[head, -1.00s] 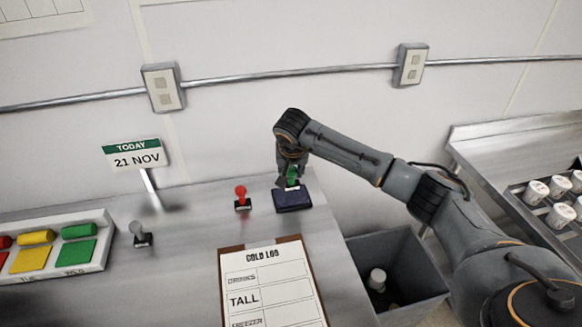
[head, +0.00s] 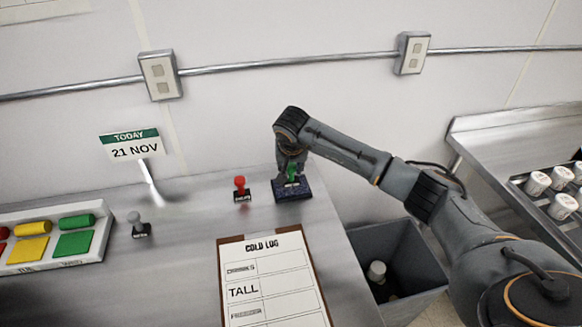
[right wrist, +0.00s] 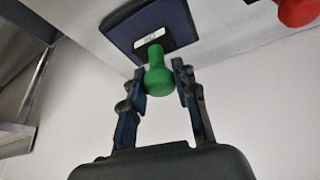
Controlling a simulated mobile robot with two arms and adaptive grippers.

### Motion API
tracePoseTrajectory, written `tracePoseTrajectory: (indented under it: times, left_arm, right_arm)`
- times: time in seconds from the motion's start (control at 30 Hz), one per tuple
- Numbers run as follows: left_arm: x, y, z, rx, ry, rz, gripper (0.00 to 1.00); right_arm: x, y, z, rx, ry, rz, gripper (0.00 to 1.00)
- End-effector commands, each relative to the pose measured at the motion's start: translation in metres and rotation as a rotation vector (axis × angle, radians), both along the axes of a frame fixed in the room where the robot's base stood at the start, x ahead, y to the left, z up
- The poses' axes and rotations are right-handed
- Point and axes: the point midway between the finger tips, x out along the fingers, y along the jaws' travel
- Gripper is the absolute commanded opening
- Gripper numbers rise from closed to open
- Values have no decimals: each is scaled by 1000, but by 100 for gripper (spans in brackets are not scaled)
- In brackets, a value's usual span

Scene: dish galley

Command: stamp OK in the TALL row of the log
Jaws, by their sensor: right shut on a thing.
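My right gripper (head: 291,166) is shut on the handle of a green stamp (head: 292,175). The stamp is upright over the dark blue ink pad (head: 282,193), its base at or very near the pad's surface; I cannot tell if it touches. In the right wrist view the fingers (right wrist: 160,75) flank the green handle (right wrist: 158,80), with a white label at its base, against the pad (right wrist: 128,38). The cold log (head: 272,308) lies on a brown clipboard in front of the pad. Its TALL row (head: 290,285) is blank. My left gripper is out of view.
A red stamp (head: 240,187) stands left of the pad, and a grey stamp (head: 138,226) farther left. A date sign (head: 132,146) reads 21 NOV. A tray with coloured blocks (head: 100,238) is at left. A grey bin (head: 415,268) is beyond the counter's right edge.

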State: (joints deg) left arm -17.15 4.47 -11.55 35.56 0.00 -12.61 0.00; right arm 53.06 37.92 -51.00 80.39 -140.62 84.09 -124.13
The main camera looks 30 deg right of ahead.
Motion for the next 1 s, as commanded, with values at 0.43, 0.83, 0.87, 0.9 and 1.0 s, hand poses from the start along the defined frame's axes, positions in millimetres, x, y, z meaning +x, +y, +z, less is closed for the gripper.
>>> tracePoseTrajectory:
  times: [0.43,0.83,0.87,0.9,1.0]
  left_arm:
    - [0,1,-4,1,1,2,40]
    - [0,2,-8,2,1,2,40]
    - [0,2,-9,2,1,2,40]
    - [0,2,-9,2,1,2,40]
    - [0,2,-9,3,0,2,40]
  right_arm:
    - [0,0,-5,0,0,0,9]
    - [0,0,-10,0,0,0,9]
    - [0,0,-10,0,0,0,9]
    - [0,0,-11,0,0,0,9]
    - [0,0,-11,0,0,0,9]
